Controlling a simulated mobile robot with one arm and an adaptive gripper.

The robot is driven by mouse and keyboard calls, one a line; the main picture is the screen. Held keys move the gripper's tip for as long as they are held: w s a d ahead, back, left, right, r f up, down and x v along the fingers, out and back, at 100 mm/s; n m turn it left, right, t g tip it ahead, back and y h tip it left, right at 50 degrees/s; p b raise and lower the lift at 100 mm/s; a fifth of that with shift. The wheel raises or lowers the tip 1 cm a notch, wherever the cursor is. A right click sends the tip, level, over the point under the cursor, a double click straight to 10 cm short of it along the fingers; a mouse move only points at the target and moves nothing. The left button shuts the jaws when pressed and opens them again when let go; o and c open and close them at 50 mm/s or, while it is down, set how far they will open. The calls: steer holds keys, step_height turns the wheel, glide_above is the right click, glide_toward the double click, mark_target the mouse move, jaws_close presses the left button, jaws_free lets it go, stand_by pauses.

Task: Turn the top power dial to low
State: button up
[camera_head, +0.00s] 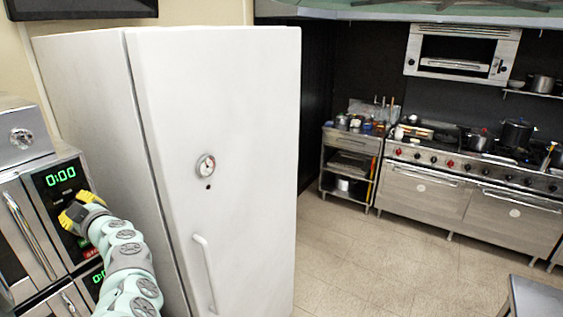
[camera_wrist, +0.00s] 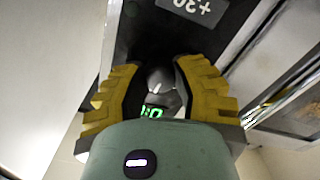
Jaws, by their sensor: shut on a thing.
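The top microwave's control panel (camera_head: 63,190) is at the left in the head view, with a green 0:00 display (camera_head: 60,176). My gripper (camera_head: 80,210), with yellow ribbed fingers, is at this panel just below the display. In the wrist view my gripper (camera_wrist: 157,70) has one finger on each side of the grey top power dial (camera_wrist: 160,82) and is shut on it. The dial has a light pointer line; its setting cannot be read. In the head view my gripper hides the dial. Part of the green display shows in the wrist view (camera_wrist: 152,112).
A second microwave with a green display (camera_head: 97,276) is just below. A tall white fridge (camera_head: 225,120) with a gauge and handle stands close to the right of my arm. A stove (camera_head: 425,190) is far right. The tiled floor (camera_head: 360,265) between is clear.

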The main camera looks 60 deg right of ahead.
jaws_close()
steer(key=shift+f+b, duration=0.1)
steer(key=shift+b, duration=0.2)
steer(key=shift+n+b, duration=4.45)
steer(key=shift+n, duration=1.45)
